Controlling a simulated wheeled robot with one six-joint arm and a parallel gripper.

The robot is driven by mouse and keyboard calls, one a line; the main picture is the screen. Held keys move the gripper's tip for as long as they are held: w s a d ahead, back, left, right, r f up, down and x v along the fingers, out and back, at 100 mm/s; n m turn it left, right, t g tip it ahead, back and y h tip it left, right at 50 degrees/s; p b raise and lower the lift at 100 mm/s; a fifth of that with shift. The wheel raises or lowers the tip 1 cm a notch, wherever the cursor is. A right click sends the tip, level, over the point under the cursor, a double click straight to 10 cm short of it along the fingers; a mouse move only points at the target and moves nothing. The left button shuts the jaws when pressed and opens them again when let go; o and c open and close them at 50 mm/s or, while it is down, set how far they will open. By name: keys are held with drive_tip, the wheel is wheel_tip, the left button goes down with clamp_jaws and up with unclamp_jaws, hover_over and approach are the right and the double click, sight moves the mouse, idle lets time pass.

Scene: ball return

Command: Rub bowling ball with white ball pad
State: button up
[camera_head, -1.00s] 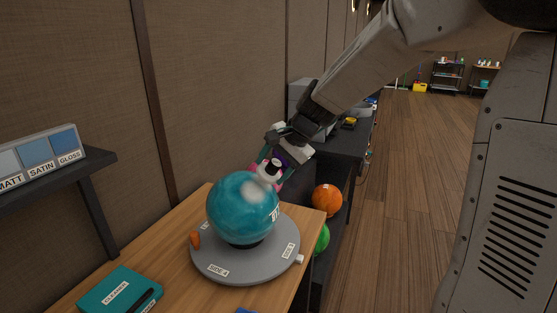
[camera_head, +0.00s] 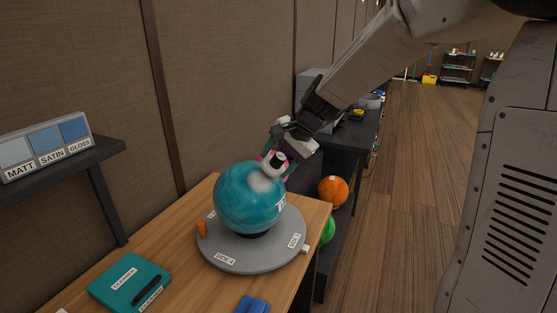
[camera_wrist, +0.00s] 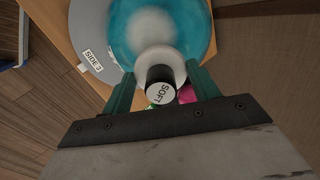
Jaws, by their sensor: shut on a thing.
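The teal bowling ball (camera_head: 238,205) sits on a round grey turntable (camera_head: 222,250) with side labels, and it fills the top of the wrist view (camera_wrist: 125,35). A hazy whitish patch shows on the ball's upper right. My gripper (camera_head: 277,160) is at the ball's upper right, its green fingers shut on a short black handle with a white end marked "SOFT" (camera_wrist: 159,93). The white ball pad (camera_wrist: 160,58) at its far end lies against the ball in the wrist view; whether it presses on it I cannot tell. The fingers partly hide the handle.
A teal cleaner box (camera_head: 120,280) and a blue object (camera_head: 252,305) lie on the wooden table (camera_head: 185,265). A shelf with finish samples (camera_head: 45,148) is at left. An orange ball (camera_head: 333,190) and a green ball (camera_head: 328,230) are right of the table. Open floor lies right.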

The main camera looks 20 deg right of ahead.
sight(270, 170)
drive_tip(key=shift+x, duration=0.95)
drive_tip(key=shift+s+a, duration=0.1)
drive_tip(key=shift+s+a+r, duration=0.1)
drive_tip(key=shift+s+a, duration=0.7)
drive_tip(key=shift+s, duration=0.05)
drive_tip(key=shift+w+d, duration=0.9)
drive_tip(key=shift+w, duration=0.05)
drive_tip(key=shift+s+a, duration=0.95)
drive_tip(key=shift+w+d, duration=0.95)
drive_tip(key=shift+s+a+f, duration=0.25)
drive_tip(key=shift+s+a, duration=0.7)
